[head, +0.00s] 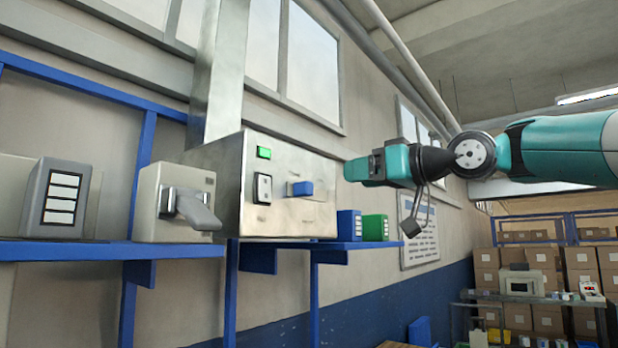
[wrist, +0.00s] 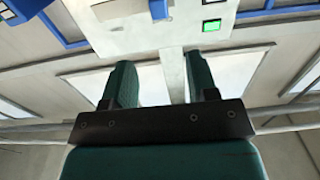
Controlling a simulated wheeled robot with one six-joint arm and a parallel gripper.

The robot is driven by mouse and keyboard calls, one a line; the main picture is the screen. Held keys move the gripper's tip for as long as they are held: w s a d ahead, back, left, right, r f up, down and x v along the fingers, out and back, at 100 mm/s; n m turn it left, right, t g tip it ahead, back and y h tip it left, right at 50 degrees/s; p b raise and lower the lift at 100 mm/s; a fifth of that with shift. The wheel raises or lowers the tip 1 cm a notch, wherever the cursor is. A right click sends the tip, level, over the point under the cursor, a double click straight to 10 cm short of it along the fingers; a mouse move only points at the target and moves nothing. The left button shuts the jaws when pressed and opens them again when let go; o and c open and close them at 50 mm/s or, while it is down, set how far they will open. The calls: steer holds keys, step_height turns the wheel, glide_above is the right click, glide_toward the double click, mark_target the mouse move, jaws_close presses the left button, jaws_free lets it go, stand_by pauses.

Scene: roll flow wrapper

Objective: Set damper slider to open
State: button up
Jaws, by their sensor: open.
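The damper slider is a blue knob (head: 302,188) on a short horizontal slot in the front of a metal control box (head: 310,221). In the wrist view the blue knob (wrist: 158,9) is at the top edge, partly cut off. My gripper (head: 352,169) is to the right of the knob in the head view, apart from it and slightly higher. In the wrist view my gripper (wrist: 160,80) has its two green fingers spread with nothing between them. The slot's markings are too small to read.
A green lit indicator (head: 264,153) and a dark rocker switch (head: 263,189) are on the same box. A lever box (head: 150,220) and a grey unit (head: 55,199) stand left. Blue (head: 346,225) and green (head: 375,227) boxes stand on the blue shelf below my gripper.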

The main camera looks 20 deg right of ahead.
mark_target(311, 183)
steer(key=p+x, duration=0.5)
steer(key=x, duration=0.7)
steer(key=shift+w+a, duration=0.15)
steer(key=shift+w, duration=0.1)
steer(key=shift+c, duration=0.2)
